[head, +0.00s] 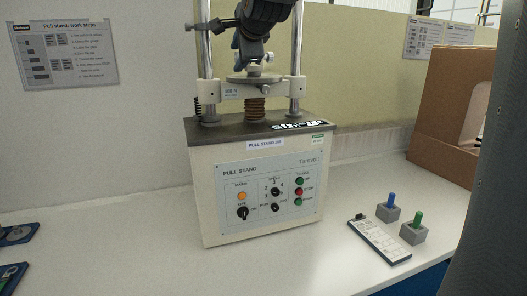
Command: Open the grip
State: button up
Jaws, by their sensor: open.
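The pull stand (263,190) is a cream box with a dark top, standing upright on the white bench. A round plate (254,78) sits above a brown spring or bellows (255,110) between two steel columns. My gripper (250,54) is a dark form reaching down from the top edge, just above the plate. Its jaws are open, though its fingertips are small and dark. A short dark bar (224,23) juts left by the left column. The stand's grip is largely hidden behind my gripper, so its state and any contact cannot be made out.
The panel has an amber lamp (242,196), dark knobs, and green and red buttons. To the right lie a labelled strip (380,240) and two grey blocks with a blue peg (391,200) and a green peg (418,219). A brown box (450,105) stands behind. The left bench is mostly clear.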

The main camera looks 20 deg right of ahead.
jog(key=shift+w+r+g+p, duration=0.1)
jog(key=shift+r+g+p, duration=0.2)
jog(key=shift+g+p, duration=1.7)
jog(key=shift+w+r+p, duration=0.1)
jog(key=shift+r+p, duration=0.15)
jog(key=shift+p, duration=3.6)
jog(key=g+p, duration=0.1)
jog(key=p, duration=0.2)
jog(key=g+p, duration=0.1)
jog(key=p, duration=0.2)
jog(key=shift+w+r+g+p, duration=0.1)
jog(key=shift+w+g+p, duration=0.1)
jog(key=shift+g+p, duration=0.15)
jog(key=shift+r, duration=0.15)
jog(key=s+f+b+v, duration=0.1)
jog(key=b+v, duration=0.3)
jog(key=v, duration=0.3)
jog(key=s+f+n+g+b, duration=0.1)
jog(key=s+f+n, duration=0.5)
jog(key=f, duration=0.8)
jog(key=s+f+n+g+b, duration=0.2)
jog(key=s+f+n, duration=0.4)
jog(key=s+f, duration=0.5)
notch_tip(320, 180, down, 5)
jog(key=shift+s+a+r+b, duration=0.2)
jog(key=shift+s+r+b, duration=0.05)
jog(key=shift+b, duration=0.55)
jog(key=shift+g, duration=0.25)
